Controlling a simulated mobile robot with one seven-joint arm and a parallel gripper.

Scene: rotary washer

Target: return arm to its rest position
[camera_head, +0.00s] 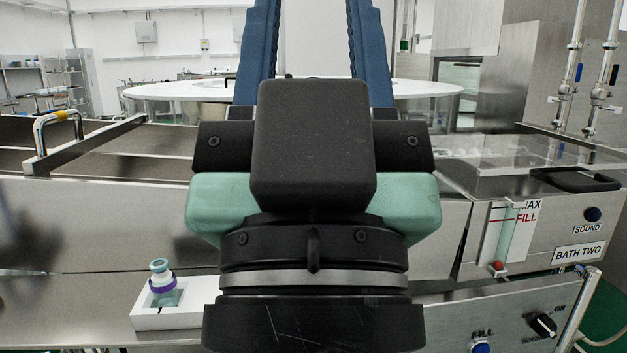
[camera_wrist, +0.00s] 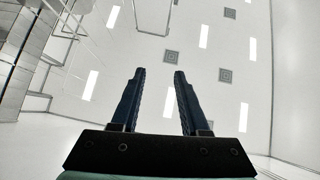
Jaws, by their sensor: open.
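My arm stands upright close in front of the body camera and fills the middle of the head view. My gripper (camera_head: 313,15) points up, with two blue fingers well apart and nothing between them; the fingertips are cut off by the top edge. In the wrist view my gripper (camera_wrist: 157,72) shows both blue fingers spread, empty, against the white ceiling. My arm hides the middle of the bench behind it.
A small vial (camera_head: 161,276) with a teal cap and purple ring stands in a white holder (camera_head: 150,321) left of my arm. The steel bath unit (camera_head: 545,225) with knobs is at right. A metal handle (camera_head: 42,135) rises at left. A round white top (camera_head: 425,88) lies behind.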

